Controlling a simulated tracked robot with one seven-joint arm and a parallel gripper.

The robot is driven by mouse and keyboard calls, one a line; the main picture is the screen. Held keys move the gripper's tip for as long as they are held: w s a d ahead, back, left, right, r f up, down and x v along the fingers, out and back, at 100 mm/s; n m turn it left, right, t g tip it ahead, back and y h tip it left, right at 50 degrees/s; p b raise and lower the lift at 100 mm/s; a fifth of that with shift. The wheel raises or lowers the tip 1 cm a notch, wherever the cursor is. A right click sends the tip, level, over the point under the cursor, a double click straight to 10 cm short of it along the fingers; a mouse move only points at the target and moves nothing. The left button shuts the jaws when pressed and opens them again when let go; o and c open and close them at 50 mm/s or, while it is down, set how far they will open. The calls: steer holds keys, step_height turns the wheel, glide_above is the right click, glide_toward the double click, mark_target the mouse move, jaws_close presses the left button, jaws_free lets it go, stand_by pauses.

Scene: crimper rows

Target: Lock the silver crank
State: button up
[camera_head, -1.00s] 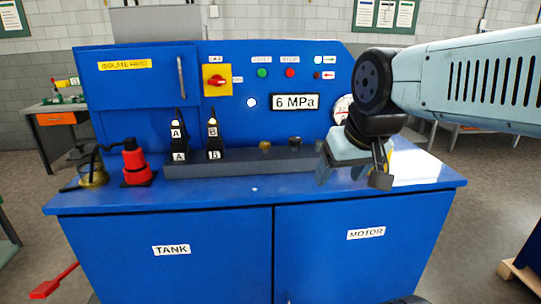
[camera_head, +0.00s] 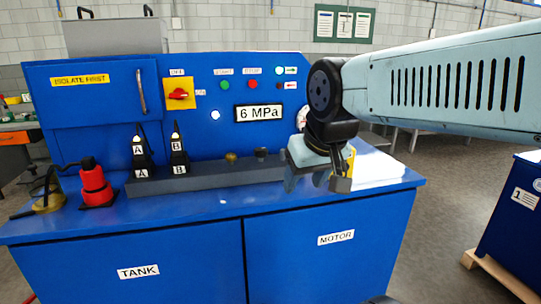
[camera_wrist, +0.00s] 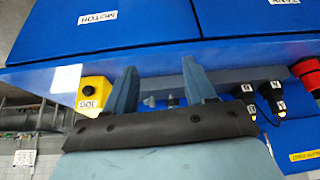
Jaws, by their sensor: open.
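I cannot make out a silver crank with certainty in either view. A slim silver upright handle (camera_head: 140,90) is on the blue cabinet door of the bench's back panel. My gripper (camera_head: 318,182) hangs above the right part of the blue bench top, well to the right of that handle. In the wrist view my gripper (camera_wrist: 160,82) has two blue-grey fingers spread apart with nothing between them. A yellow box marked JOG (camera_wrist: 95,92) is beside one finger in that view. The gripper partly hides it in the head view.
The blue bench (camera_head: 130,235) carries a dark rail (camera_head: 205,178) with two black connectors labelled A and B. A red item (camera_head: 95,185) and a brass-coloured piece (camera_head: 48,203) stand at left. A red rotary switch (camera_head: 180,94) is on the panel. A blue crate (camera_head: 512,220) stands at right.

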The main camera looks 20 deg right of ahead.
steer(key=shift+w+r, duration=0.1)
steer(key=shift+w, duration=0.2)
steer(key=shift+c, duration=0.7)
steer(key=w+h, duration=0.1)
steer(key=w, duration=0.1)
steer(key=w+r+m+g, duration=0.1)
steer(key=w, duration=0.2)
steer(key=w+r+g+h, duration=0.1)
steer(key=w, duration=0.2)
steer(key=shift+d+r+m+h, duration=0.2)
steer(key=shift+m+h, duration=0.1)
steer(key=shift+m, duration=0.1)
jaws_close()
steer(key=w+a+r+m+h, duration=0.1)
steer(key=w+a+m+h, duration=0.1)
steer(key=w, duration=1.2)
steer(key=shift+w+a+r+m+g+h, duration=0.2)
steer(key=shift+w+a+m+g+h, duration=0.15)
steer(key=shift+a+h, duration=0.55)
steer(key=shift+d, duration=0.25)
